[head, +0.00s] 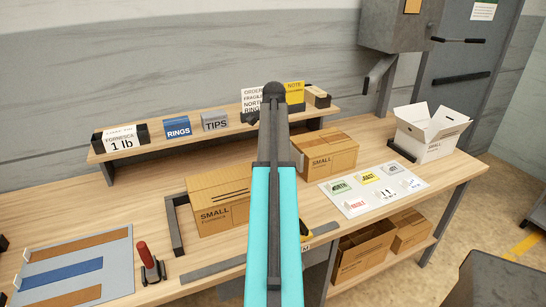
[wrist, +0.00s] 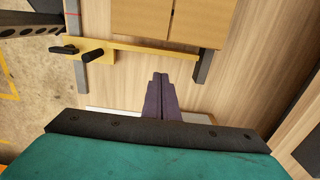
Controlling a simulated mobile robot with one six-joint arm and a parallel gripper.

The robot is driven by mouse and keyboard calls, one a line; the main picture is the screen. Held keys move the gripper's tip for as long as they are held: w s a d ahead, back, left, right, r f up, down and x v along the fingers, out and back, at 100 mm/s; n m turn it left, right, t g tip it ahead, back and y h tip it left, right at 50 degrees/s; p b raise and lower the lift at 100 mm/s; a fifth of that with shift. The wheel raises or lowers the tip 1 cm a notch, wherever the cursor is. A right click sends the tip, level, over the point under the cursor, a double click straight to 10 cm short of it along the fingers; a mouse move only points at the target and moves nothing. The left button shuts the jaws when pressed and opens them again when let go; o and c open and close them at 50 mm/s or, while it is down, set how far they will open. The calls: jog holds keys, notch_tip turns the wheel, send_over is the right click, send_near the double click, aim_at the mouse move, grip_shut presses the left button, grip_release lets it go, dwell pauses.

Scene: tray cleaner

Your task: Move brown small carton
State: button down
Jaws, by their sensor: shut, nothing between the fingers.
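Two brown cartons marked SMALL stand on the wooden bench in the head view. The left carton (head: 222,215) sits by a dark angled frame, its right side partly behind my arm. The right carton (head: 333,160) stands just right of my arm. In the wrist view, a brown carton (wrist: 170,22) shows at the top, cut off by the picture's edge; I cannot tell which of the two it is. My gripper (wrist: 161,76) is shut and empty, its dark fingers apart from that carton. The head view does not show the fingers clearly.
A yellowish bar with black knobs (wrist: 92,55) lies between gripper and carton. Label cards (head: 372,188) and an open white carton (head: 430,133) are on the right. A red-handled tool (head: 148,262) stands front left. A raised shelf (head: 235,130) runs behind; more cartons (head: 362,250) sit below.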

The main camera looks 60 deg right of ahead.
jog(key=f+p, duration=0.1)
jog(key=f, duration=0.1)
jog(key=w+a+f+p, duration=0.1)
jog(key=f, duration=0.2)
jog(key=a+f+p, duration=0.1)
jog(key=f, duration=0.1)
jog(key=shift+w+f, duration=0.2)
jog(key=shift+f, duration=0.1)
jog(key=shift+w+a+f+p, duration=0.1)
jog(key=shift+w+a+p, duration=0.3)
jog(key=shift+w+a, duration=0.15)
jog(key=shift+s+a, duration=0.1)
